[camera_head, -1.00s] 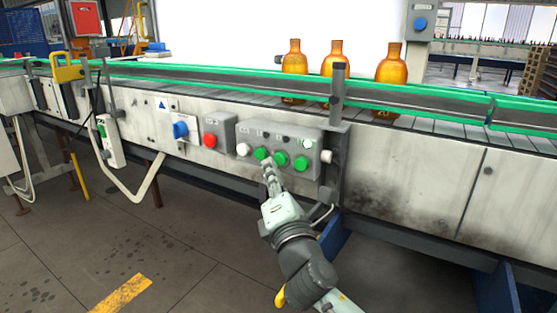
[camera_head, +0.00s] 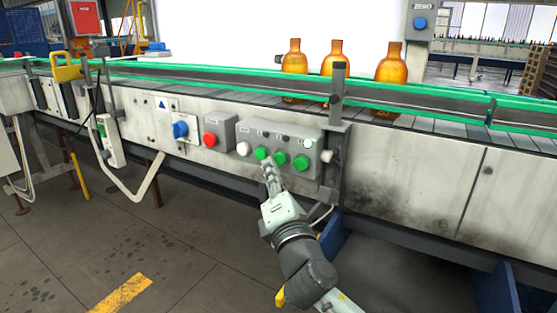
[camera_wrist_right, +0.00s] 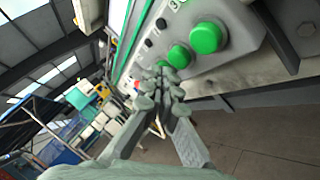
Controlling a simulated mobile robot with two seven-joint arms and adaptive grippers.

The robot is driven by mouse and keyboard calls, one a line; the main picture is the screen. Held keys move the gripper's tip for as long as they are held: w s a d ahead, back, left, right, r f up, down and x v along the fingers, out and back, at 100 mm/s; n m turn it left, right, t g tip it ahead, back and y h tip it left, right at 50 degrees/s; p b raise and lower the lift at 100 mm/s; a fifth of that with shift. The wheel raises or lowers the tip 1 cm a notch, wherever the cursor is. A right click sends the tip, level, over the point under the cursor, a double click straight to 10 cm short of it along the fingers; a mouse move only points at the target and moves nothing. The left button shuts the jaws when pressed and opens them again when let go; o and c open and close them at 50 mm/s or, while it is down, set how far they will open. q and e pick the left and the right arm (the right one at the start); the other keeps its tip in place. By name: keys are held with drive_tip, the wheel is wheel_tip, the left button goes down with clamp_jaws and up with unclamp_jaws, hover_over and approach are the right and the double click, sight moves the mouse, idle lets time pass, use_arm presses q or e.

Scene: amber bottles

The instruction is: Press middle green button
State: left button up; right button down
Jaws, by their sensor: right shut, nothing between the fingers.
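A grey control box (camera_head: 258,131) on the conveyor's side carries a row of three green buttons between white ones. The middle green button (camera_head: 280,159) sits between the left green button (camera_head: 261,153) and the right green button (camera_head: 300,163). My right gripper (camera_head: 267,164) is shut and empty, its tips just below the left and middle green buttons. I cannot tell whether they touch. In the right wrist view the shut fingertips (camera_wrist_right: 164,82) are below the middle green button (camera_wrist_right: 179,56); they partly hide the farther one. My left gripper is not in view.
A red button (camera_head: 210,140) and a blue knob (camera_head: 180,130) sit left of the box. A post (camera_head: 338,85) stands at its right end. Three amber bottles (camera_head: 334,63) stand on the conveyor above. Open floor lies below and left.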

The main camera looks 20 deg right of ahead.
drive_tip(key=shift+w+d, duration=0.25)
drive_tip(key=shift+d, duration=0.1)
idle(0.4)
drive_tip(key=shift+w+d, duration=0.1)
drive_tip(key=shift+d, duration=0.05)
